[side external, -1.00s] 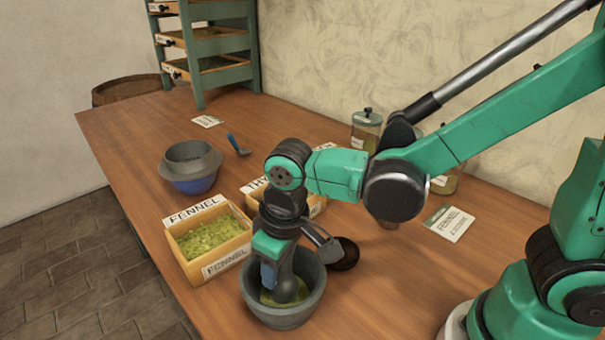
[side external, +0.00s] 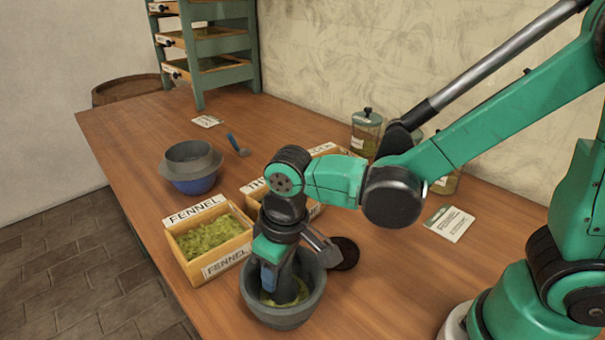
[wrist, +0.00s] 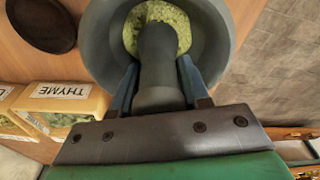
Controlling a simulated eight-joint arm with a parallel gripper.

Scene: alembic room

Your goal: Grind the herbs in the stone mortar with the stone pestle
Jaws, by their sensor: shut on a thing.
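The grey stone mortar (side external: 312,306) stands on the wooden table near its front edge. It also shows in the wrist view (wrist: 212,30), with green herbs (wrist: 168,14) on its floor. My gripper (side external: 268,277) is over the mortar, pointing down, its fingers partly inside the bowl. It is shut on the dark grey stone pestle (wrist: 158,68). The pestle's lower end is down in the mortar, against or among the herbs; exact contact is hard to tell. In the side view my gripper hides most of the pestle.
A fennel box (side external: 186,255) full of green herb stands left of the mortar. A thyme box (wrist: 75,92) is behind it, partly hidden by my arm. A dark round dish (side external: 346,254) lies beside the mortar. A blue bowl with a grey sieve (side external: 192,163) stands farther back.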

